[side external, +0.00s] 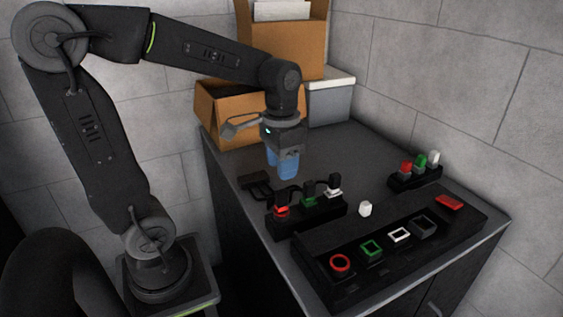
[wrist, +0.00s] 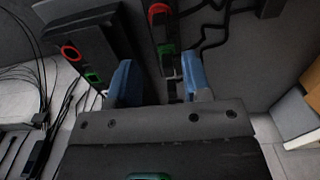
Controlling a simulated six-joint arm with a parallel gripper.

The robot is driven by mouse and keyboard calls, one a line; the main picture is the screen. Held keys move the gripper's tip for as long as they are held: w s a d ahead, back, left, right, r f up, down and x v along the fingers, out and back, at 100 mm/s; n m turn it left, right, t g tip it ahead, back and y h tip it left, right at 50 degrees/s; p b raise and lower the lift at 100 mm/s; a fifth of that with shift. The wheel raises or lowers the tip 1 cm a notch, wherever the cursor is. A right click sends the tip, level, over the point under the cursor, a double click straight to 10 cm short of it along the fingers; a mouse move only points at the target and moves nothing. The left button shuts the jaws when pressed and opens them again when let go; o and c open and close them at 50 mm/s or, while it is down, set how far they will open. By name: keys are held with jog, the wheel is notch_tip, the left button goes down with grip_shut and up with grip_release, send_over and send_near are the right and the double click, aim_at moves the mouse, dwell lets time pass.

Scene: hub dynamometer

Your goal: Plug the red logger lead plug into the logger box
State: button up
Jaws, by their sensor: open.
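The red plug (side external: 281,211) stands in a black holder beside a green plug (side external: 308,201) and a white plug (side external: 333,191), with black leads at their tops. The red plug also shows at the top of the wrist view (wrist: 157,12). The long black box (side external: 318,267), apparently the logger box, has a red ring socket (side external: 340,263), a green socket (side external: 371,250) and a white socket (side external: 399,234). The red ring also shows in the wrist view (wrist: 70,52). My gripper (side external: 283,168) is open and empty, with blue fingers pointing down, above and behind the holder.
A small rack (side external: 416,178) with red, green and white pieces stands at the right back. Cardboard boxes (side external: 284,42) and a grey bin (side external: 330,100) stand at the back.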

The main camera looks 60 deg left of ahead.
aim_at(282, 191)
jog(key=shift+f, duration=4.5)
jog(key=shift+c, duration=0.4)
grip_shut()
jog(key=shift+r, duration=0.65)
jog(key=shift+r, duration=2.15)
